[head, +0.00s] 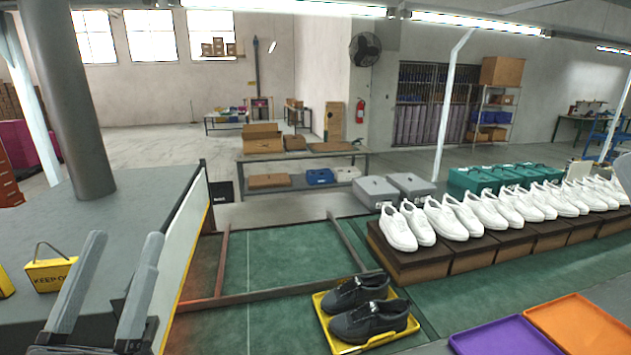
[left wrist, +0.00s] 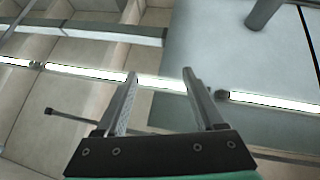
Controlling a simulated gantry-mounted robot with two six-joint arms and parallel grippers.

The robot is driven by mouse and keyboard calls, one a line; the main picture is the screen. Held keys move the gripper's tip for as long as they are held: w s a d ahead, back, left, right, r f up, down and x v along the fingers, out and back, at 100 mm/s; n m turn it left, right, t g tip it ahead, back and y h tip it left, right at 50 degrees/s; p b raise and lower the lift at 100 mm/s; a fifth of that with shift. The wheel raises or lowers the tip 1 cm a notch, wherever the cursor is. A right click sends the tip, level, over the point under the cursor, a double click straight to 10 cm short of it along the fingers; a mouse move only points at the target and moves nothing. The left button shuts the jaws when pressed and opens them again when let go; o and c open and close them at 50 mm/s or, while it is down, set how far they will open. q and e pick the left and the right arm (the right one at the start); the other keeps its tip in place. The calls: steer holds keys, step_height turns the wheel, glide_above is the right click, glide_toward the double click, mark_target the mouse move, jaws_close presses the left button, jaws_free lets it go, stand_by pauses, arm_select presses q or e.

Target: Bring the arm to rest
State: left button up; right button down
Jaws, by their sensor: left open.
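My left gripper (head: 126,240) is at the lower left of the head view. Its two grey fingers point up and stand well apart, open with nothing between them. The left wrist view also shows the open, empty gripper (left wrist: 160,76), with ceiling beams and lit tubes behind it. No object touches the fingers. My right gripper cannot be made out in either view.
Black shoes (head: 370,320) sit on a yellow tray (head: 322,302). White shoes (head: 450,220) line dark boxes. Purple (head: 510,338) and orange (head: 580,325) trays lie lower right.

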arm_select(q)
steer(key=s+d+r+m+t+h, duration=0.1)
steer(key=s+d+r+t+h, duration=0.15)
steer(key=s+r, duration=0.8)
step_height(320, 180, up, 31)
steer(key=w+p, duration=0.2)
steer(key=p, duration=2.8)
steer(key=shift+w+d+r+p, duration=0.15)
steer(key=shift+w+d+p, duration=0.05)
steer(key=shift+d+p, duration=0.2)
arm_select(e)
step_height(320, 180, up, 31)
steer(key=shift+f, duration=0.15)
arm_select(q)
steer(key=shift+g, duration=0.25)
